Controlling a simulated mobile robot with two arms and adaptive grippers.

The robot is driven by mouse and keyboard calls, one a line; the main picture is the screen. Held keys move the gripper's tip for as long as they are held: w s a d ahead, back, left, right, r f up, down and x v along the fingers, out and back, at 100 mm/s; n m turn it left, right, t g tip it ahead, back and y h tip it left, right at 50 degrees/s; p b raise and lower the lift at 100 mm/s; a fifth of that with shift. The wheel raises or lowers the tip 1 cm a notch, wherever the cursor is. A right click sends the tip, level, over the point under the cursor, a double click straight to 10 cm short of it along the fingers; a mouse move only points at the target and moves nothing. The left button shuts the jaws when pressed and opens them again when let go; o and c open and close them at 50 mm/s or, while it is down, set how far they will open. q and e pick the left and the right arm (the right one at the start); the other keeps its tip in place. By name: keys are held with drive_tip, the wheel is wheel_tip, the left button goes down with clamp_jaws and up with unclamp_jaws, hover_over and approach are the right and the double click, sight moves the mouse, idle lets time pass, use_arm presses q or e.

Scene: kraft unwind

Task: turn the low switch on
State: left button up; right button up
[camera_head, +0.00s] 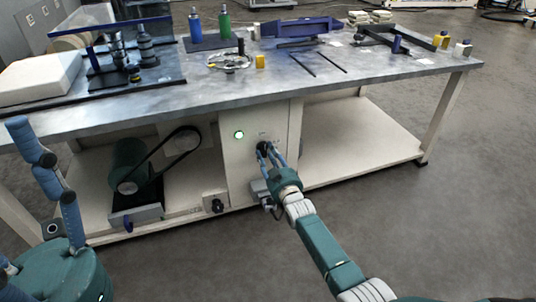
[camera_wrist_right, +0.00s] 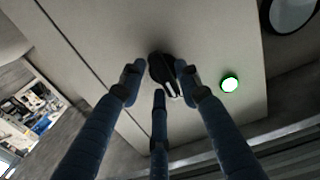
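A black rotary switch (camera_head: 263,147) with a pale pointer mark sits on the cream panel (camera_head: 240,165) under the bench. In the right wrist view the switch (camera_wrist_right: 163,68) lies between the fingertips of my right gripper (camera_wrist_right: 163,76). The blue fingers are spread around it with gaps showing; contact is unclear. In the head view my right gripper (camera_head: 271,152) partly hides it. A second black knob (camera_head: 217,206) sits lower left on a small box near the floor. My left gripper (camera_head: 60,190) shows partly at the lower left, away from both switches.
A green light (camera_head: 239,134) glows on the panel; it shows in the wrist view (camera_wrist_right: 230,85). A green motor with a black belt (camera_head: 150,165) stands on the lower shelf at left. The bench top (camera_head: 270,90) carries tools. The right shelf (camera_head: 350,150) is bare.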

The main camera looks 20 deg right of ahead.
idle(0.3)
drive_tip(key=s, duration=1.2)
drive_tip(key=shift+d, duration=0.2)
